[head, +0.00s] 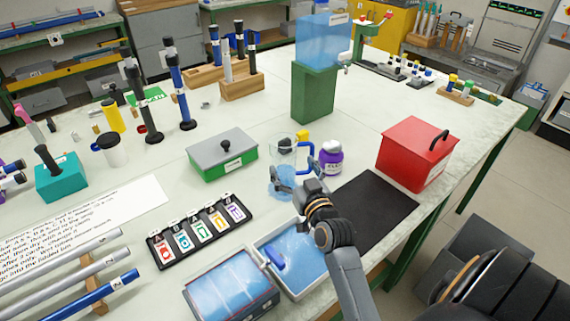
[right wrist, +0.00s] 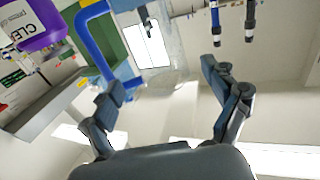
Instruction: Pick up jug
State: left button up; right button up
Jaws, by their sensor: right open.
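The jug (head: 283,155) is a clear, see-through vessel with a blue handle (head: 308,160) on its right side. It stands on the pale bench near the middle of the head view. My right gripper (head: 292,183) is open at the near side of the jug, low down. In the right wrist view, the open fingers (right wrist: 160,85) spread with the clear jug (right wrist: 155,45) just beyond them. The blue handle (right wrist: 90,42) shows close to the left finger; whether they touch cannot be told. My left gripper is not in view.
A purple-labelled jar (head: 330,158) stands close right of the jug. A green box with grey lid (head: 222,156) is left, a red box (head: 415,155) right. A water tank on a green stand (head: 315,95) is behind. A blue-lined tray (head: 290,258) and black mat (head: 373,212) lie in front.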

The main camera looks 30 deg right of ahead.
aim_at(289, 159)
jog(key=shift+w+d, duration=0.15)
jog(key=shift+w, duration=0.55)
jog(key=p+x, duration=0.1)
jog(key=x, duration=0.3)
jog(key=shift+w+d+r, duration=0.1)
jog(key=shift+w+d, duration=0.2)
jog(key=shift+w, duration=0.2)
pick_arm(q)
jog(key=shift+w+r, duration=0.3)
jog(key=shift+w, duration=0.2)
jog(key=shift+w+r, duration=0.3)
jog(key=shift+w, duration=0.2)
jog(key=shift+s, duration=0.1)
pick_arm(e)
jog(key=shift+s, duration=0.1)
jog(key=shift+c, duration=0.4)
jog(key=c, duration=0.3)
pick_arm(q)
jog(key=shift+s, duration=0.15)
pick_arm(e)
grip_shut()
